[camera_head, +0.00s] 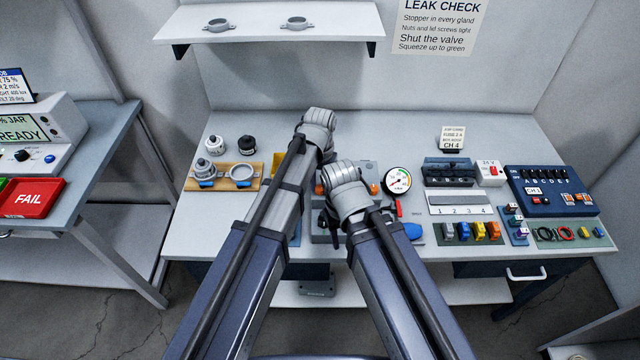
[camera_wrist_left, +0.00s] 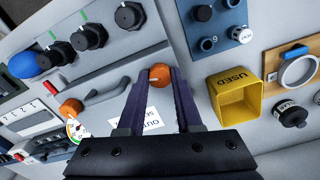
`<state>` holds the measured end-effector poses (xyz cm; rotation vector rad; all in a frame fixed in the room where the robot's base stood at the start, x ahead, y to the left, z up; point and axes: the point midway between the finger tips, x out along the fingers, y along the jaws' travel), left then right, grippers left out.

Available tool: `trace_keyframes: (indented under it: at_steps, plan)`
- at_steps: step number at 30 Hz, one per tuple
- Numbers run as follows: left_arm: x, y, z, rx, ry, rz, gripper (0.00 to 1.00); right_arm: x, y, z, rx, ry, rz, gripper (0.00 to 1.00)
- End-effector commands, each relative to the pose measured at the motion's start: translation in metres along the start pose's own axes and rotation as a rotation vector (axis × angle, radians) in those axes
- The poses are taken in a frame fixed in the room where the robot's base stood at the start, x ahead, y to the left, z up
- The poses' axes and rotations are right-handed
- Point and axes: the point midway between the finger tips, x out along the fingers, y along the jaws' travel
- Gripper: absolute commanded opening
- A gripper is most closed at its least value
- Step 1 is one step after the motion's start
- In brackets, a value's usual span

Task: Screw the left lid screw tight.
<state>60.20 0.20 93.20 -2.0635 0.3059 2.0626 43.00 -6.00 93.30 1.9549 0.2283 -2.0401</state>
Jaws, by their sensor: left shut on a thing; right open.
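The left lid screw is an orange knob (camera_wrist_left: 160,78) on the grey box; part of it shows in the head view (camera_head: 319,188). My left gripper (camera_wrist_left: 162,71) is shut on it, one dark finger on each side. In the head view the left wrist (camera_head: 318,128) hides these fingers. A second orange knob (camera_wrist_left: 70,108) sits across the lid handle (camera_wrist_left: 106,93); it also shows in the head view (camera_head: 374,188). My right gripper (camera_head: 336,212) is over the front part of the box, open; its fingers are mostly hidden by its own arm.
A yellow USED bin (camera_wrist_left: 238,98) stands beside the gripped screw. A pressure gauge (camera_head: 397,180) is right of the box. A wooden holder (camera_head: 248,184) with metal fittings lies at the left of the bench. A shelf (camera_head: 270,20) hangs behind.

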Motion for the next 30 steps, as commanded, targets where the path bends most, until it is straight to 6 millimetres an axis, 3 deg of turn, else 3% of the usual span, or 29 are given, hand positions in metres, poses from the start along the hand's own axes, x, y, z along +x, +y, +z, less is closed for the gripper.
trace_keyframes:
  at_steps: [30]
  plan:
    - [0.0000,0.0000,0.0001,0.953,0.000,0.000,0.00,0.0000,0.0000,0.0000,0.000,0.000,0.000,0.50]
